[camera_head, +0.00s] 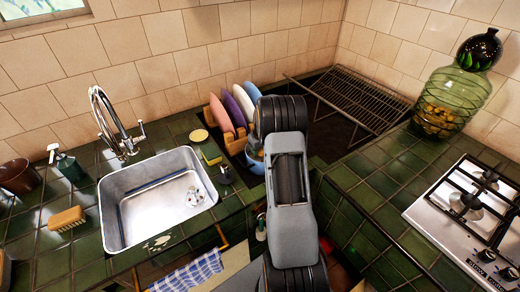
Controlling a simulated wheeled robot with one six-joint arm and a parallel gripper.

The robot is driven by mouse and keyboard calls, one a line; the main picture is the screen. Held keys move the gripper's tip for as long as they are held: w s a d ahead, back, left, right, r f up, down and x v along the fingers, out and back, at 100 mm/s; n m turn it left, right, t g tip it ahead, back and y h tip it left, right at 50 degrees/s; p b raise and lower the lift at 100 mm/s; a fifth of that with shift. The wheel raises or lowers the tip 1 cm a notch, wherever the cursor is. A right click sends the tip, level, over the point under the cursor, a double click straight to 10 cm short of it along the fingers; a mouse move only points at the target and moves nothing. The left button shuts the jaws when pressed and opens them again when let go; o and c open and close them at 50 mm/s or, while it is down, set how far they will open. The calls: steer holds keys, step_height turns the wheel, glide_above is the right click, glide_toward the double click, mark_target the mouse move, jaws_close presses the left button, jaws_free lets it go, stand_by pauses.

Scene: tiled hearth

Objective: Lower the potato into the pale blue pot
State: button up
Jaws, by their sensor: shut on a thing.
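A pale blue rounded vessel (256,166), which looks like the pot, shows only in part at the left edge of my arm, just in front of the wooden dish rack. My arm covers the rest of it. I cannot make out what is inside it. My arm reaches up through the middle of the view, and its upper joint stands over the dark corner of the counter. My gripper is hidden behind the arm. The potato is not visible.
A wooden rack (233,141) with several plates stands left of my arm. A steel sink (117,214) is farther left. A wire grate (357,98) leans behind right. A green glass jar (450,100) and gas hob (468,218) stand right. Green tiles between are clear.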

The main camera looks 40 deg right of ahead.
steer(key=shift+f+b, duration=0.4)
steer(key=shift+f, duration=0.15)
steer(key=o, duration=1)
steer(key=r, duration=0.4)
steer(key=s+r, duration=0.1)
steer(key=r, duration=0.4)
steer(key=s+r, duration=0.1)
steer(key=r, duration=0.3)
steer(key=shift+a+r, duration=0.1)
steer(key=shift+r, duration=0.3)
